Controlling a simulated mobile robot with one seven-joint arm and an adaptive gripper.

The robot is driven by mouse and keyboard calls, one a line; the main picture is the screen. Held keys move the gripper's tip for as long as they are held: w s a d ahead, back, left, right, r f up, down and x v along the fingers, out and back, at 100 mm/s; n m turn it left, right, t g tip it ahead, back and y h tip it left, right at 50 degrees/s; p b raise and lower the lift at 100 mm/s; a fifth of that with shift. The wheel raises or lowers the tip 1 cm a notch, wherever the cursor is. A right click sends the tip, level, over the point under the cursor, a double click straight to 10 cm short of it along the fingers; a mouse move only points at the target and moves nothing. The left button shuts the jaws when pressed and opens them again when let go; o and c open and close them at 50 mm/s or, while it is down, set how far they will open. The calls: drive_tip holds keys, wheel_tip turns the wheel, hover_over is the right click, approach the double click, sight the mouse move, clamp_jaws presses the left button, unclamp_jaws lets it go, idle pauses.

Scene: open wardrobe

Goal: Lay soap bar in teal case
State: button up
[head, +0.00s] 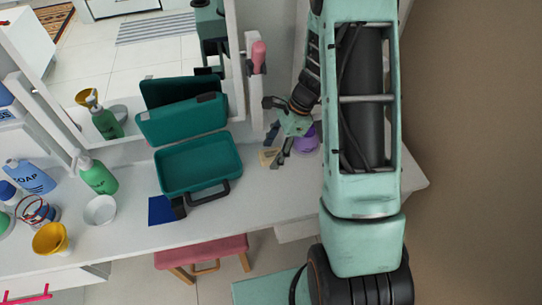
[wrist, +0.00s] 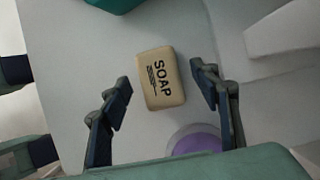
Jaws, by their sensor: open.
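The soap bar (wrist: 161,78) is tan with the word SOAP on it. It lies flat on the white counter, and in the head view (head: 268,157) only a small part shows beside my fingers. My gripper (wrist: 161,91) is open, with one finger on each side of the soap bar and gaps to both sides. In the head view my gripper (head: 277,146) is over the counter, right of the case. The teal case (head: 199,165) stands open and looks empty, its lid tilted up at the back. A teal edge of it (wrist: 115,3) shows at the top of the wrist view.
A purple round thing (head: 306,139) stands close beside my gripper. A dark blue flat item (head: 161,210) lies left of the case's handle. A green pump bottle (head: 97,175), white bowl (head: 100,210) and yellow cup (head: 50,239) stand at left. A mirror rises behind.

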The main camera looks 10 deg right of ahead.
drive_tip(key=c, duration=1.4)
drive_tip(key=shift+r, duration=0.1)
